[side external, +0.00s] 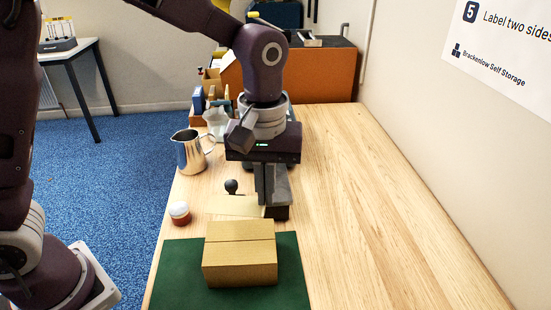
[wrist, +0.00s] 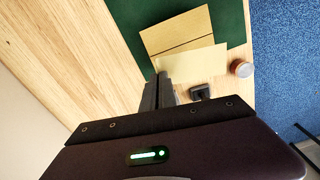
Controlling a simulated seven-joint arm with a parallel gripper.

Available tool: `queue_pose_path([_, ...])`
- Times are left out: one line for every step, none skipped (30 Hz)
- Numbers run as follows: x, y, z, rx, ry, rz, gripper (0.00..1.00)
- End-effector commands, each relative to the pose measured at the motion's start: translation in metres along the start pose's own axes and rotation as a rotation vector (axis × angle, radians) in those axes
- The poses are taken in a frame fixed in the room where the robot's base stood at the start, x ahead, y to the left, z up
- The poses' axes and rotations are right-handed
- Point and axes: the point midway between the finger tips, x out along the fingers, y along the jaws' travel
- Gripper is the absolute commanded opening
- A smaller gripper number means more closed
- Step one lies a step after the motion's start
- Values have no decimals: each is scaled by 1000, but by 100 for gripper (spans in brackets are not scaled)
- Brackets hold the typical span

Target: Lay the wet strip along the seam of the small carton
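The small carton (side external: 239,272) is a closed cardboard box on the green mat, with a dark seam line across its top. It also shows in the wrist view (wrist: 172,28). The strip (side external: 232,206) is a flat pale tan piece; in the wrist view the strip (wrist: 192,63) reaches right from the fingertips, beside the carton. My gripper (side external: 270,208) points down behind the carton in the side view. Its dark fingers (wrist: 160,78) look close together on the strip's end. The grip itself is partly hidden, and I cannot tell whether the strip's free end touches the table.
A small jar (side external: 180,213) and a black knobbed tool (side external: 231,187) stand near the strip. A steel pitcher (side external: 190,152) stands farther back left. The green mat (side external: 175,270) lies under the carton. The bench (side external: 380,200) is clear to the right, up to the wall.

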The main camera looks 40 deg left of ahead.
Motion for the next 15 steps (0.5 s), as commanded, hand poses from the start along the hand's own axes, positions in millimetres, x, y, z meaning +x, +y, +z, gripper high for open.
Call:
queue_pose_path([1,-3,7,-51,-1,-1,0])
queue_pose_path([2,-4,10,-79,-1,-1,0])
queue_pose_path([2,-5,13,-109,0,0,0])
queue_pose_path([3,-5,14,-124,0,0,0])
queue_pose_path([4,-6,15,-135,-1,0,0])
queue_pose_path([6,-6,16,-143,-1,-1,0])
queue_pose_path([9,-6,16,-145,-1,-1,0])
queue_pose_path([11,-6,16,-145,-1,-1,0])
queue_pose_path([16,-6,16,-145,-2,-3,0])
queue_pose_path([20,-6,16,-144,-2,-3,0])
queue_pose_path([23,-6,16,-144,-2,-2,0])
queue_pose_path([29,-6,16,-144,-2,-3,0])
queue_pose_path([33,-6,16,-143,-3,-3,0])
queue_pose_path([37,-6,16,-143,-3,-4,0])
queue_pose_path([42,-6,16,-143,-2,-2,0])
